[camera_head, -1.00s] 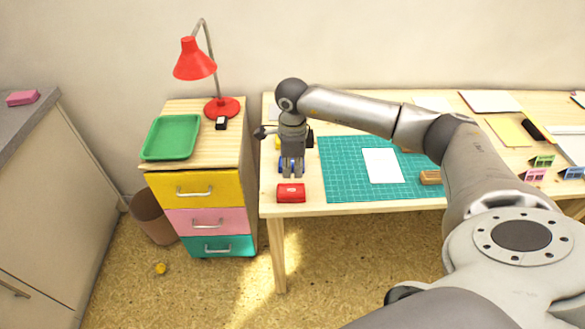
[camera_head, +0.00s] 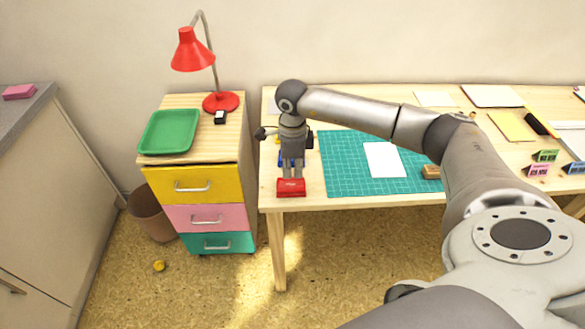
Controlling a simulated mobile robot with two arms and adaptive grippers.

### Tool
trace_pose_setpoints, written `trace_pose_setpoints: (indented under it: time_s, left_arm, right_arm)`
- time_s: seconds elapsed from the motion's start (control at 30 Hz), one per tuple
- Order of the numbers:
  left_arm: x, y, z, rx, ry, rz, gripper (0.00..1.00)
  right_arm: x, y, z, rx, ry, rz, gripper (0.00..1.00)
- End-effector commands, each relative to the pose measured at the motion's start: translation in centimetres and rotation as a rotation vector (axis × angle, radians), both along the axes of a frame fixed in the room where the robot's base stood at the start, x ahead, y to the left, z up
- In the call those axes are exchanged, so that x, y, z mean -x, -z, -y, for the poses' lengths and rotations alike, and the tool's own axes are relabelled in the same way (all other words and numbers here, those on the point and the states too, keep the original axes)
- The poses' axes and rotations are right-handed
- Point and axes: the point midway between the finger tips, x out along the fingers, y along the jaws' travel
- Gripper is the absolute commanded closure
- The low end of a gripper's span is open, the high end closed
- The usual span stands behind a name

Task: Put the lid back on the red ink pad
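The red ink pad (camera_head: 291,188) sits near the front left edge of the wooden table, a small red box with a pale mark on its front. I cannot tell its lid apart from its base. My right gripper (camera_head: 292,176) points straight down, with its fingertips at the top rear of the red box. The two fingers show a gap between them. Whether they touch the red box is too small to tell. My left gripper is out of view.
Blue (camera_head: 281,160) and yellow pieces show partly behind my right gripper. A green cutting mat (camera_head: 340,180) with white paper (camera_head: 384,160) lies to the right. A drawer cabinet (camera_head: 205,185) with a green tray (camera_head: 169,132) and red lamp (camera_head: 192,52) stands left, across a gap.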

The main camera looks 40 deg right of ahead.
Motion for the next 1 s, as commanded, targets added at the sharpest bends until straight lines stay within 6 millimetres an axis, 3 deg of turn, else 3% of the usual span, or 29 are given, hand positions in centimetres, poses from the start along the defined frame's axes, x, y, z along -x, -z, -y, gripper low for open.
trace_pose_setpoints:
  time_s: [1.0]
  left_arm:
    - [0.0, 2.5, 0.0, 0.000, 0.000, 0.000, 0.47]
  right_arm:
    - [0.0, 3.2, 0.0, 0.000, 0.000, 0.000, 1.00]
